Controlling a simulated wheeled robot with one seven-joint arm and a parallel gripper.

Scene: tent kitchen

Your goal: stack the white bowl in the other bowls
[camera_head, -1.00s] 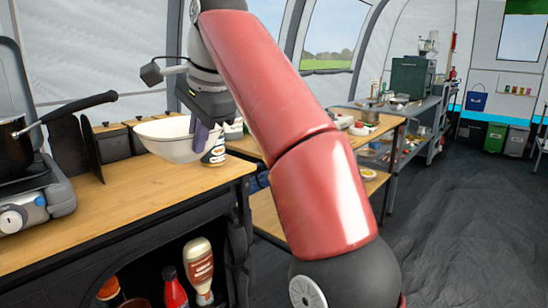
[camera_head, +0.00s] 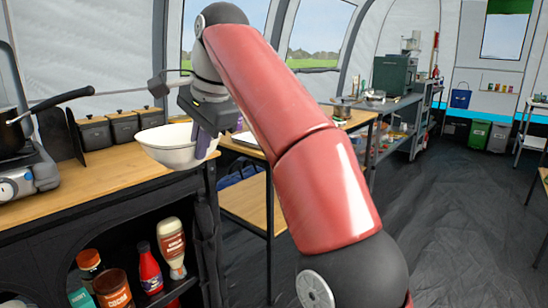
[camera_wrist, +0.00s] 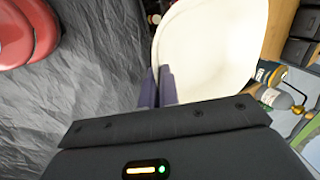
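The white bowl (camera_head: 170,147) is held by its rim in my gripper (camera_head: 203,143), upright at the right end of the wooden counter. The bowl (camera_wrist: 215,45) fills much of the wrist view, with the two purple fingers (camera_wrist: 159,88) close together at its rim. My gripper is shut on that rim. The other bowls cannot be made out in these frames.
A stove with a dark pan (camera_head: 14,135) stands on the counter (camera_head: 75,190) at left. Dark canisters (camera_head: 125,126) line its back. Bottles and jars (camera_head: 150,268) sit on the shelf below. A bottle (camera_wrist: 272,97) is near the bowl. Dark floor at right is open.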

